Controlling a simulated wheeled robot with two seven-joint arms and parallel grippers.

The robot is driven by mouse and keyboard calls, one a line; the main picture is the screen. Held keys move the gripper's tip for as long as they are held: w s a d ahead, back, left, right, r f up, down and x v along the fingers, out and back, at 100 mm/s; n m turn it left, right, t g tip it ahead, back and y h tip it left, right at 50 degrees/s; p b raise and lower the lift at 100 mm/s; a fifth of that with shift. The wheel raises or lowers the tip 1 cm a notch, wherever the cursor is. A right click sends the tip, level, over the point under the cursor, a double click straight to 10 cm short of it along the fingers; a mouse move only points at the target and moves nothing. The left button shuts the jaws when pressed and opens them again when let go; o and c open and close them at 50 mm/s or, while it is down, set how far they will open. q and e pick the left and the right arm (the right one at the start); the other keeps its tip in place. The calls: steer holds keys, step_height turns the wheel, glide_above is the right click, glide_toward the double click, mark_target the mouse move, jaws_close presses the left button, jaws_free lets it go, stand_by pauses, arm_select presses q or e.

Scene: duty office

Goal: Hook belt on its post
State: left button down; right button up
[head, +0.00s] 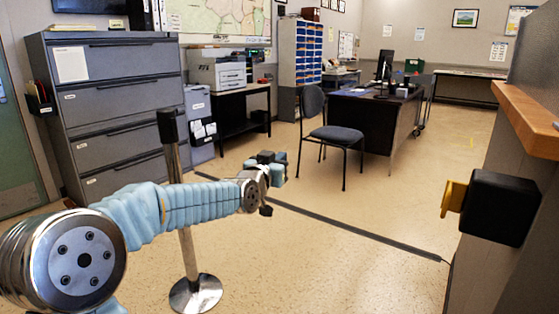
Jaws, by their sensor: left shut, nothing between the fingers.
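The post (187,252) stands upright on a round metal base (196,294) left of centre, with a black head (167,128) on top. My left arm crosses in front of its middle. A black belt box (502,208) is on the wall at the right, with a yellow belt end (453,196) sticking out of its left side. No stretch of pulled-out belt shows between box and post. My left gripper (273,165) is shut and empty, right of the post and well left of the belt end; its fingers are small and partly hidden. My right gripper is not in view.
A dark strip (350,228) runs across the floor to the right wall. A wooden ledge (527,118) is above the belt box. A chair (334,133) and desk (372,112) stand behind, filing cabinets (113,98) at left. The floor in the middle is clear.

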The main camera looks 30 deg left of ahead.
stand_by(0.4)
arm_select(q)
steer(key=c, duration=1.3)
jaws_free()
steer(key=s+d+b, duration=0.1)
steer(key=s+b, duration=0.2)
steer(key=s, duration=1)
steer(key=shift+s+d, duration=0.35)
